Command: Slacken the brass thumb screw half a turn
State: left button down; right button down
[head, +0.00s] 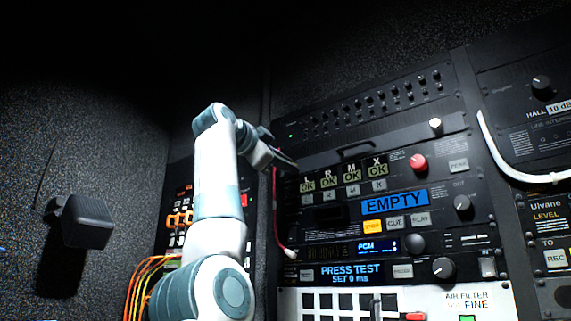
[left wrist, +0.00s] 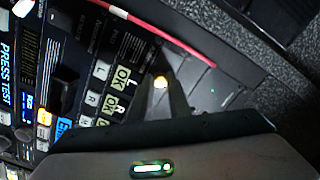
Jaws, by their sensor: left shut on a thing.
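The brass thumb screw (left wrist: 160,82) shows in the left wrist view as a small bright yellow spot between my fingertips. My left gripper (left wrist: 163,88) is shut on it, at the left edge of the rack panel beside the L and R OK keys. In the head view my left gripper (head: 284,160) reaches in from the left against the rack, and its fingers hide the screw there. How far the screw is turned cannot be told. My right gripper is in neither view.
A red cable (head: 275,210) hangs just below the left gripper; it crosses the left wrist view (left wrist: 160,30). Orange cables (head: 140,285) run down at the lower left. A dark padded block (head: 86,222) juts from the left wall. A white cable (head: 495,150) loops at the right.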

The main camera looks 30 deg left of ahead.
pick_arm(q)
jog(key=n+p, duration=0.1)
jog(key=n, duration=3.3)
jog(key=shift+h+p, duration=0.4)
jog(key=shift+n, duration=0.3)
jog(key=c, duration=1.7)
grip_release()
jog(key=shift+a, duration=0.1)
jog(key=shift+o, duration=0.2)
jog(key=shift+s, duration=0.15)
